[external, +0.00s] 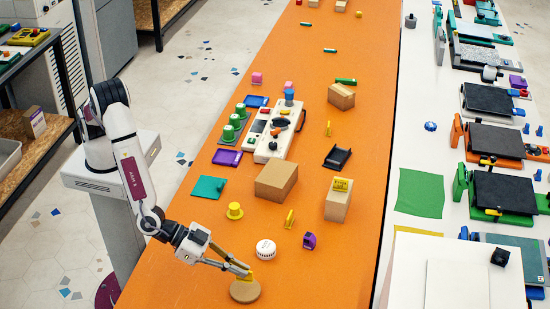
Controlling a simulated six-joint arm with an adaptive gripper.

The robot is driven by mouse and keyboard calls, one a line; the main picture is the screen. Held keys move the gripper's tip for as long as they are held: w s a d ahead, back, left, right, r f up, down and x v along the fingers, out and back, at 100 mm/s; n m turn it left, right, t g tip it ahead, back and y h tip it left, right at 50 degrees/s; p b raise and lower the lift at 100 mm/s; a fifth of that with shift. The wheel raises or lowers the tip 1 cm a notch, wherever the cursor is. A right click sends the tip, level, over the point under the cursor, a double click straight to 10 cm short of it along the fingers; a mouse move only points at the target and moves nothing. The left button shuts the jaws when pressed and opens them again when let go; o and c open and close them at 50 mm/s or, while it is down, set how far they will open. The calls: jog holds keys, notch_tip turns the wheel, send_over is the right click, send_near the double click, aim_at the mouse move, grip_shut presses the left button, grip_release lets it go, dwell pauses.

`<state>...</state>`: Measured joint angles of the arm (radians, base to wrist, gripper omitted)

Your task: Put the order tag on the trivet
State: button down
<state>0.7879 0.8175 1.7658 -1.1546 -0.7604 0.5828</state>
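The trivet appears to be the round tan cork disc (245,292) on the orange table at the bottom of the external view. My gripper (243,271) reaches down to it from the upper left. Its fingers close on a small yellow piece (248,277), which looks like the order tag. The piece is at the disc's upper edge in the picture; I cannot tell whether it touches the disc. The fingers partly hide it.
A white round puck (266,249) stands just above the disc. A yellow hat-shaped piece (234,210), a yellow upright piece (290,219), a purple piece (309,240) and cardboard boxes (276,181) stand farther back. The orange table is clear right of the disc.

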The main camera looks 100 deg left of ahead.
jog(key=shift+f, duration=0.1)
jog(key=shift+f, duration=1.75)
jog(key=c, duration=2.2)
grip_release()
jog(key=shift+f, duration=0.1)
jog(key=shift+c, duration=0.2)
jog(key=v, duration=1.2)
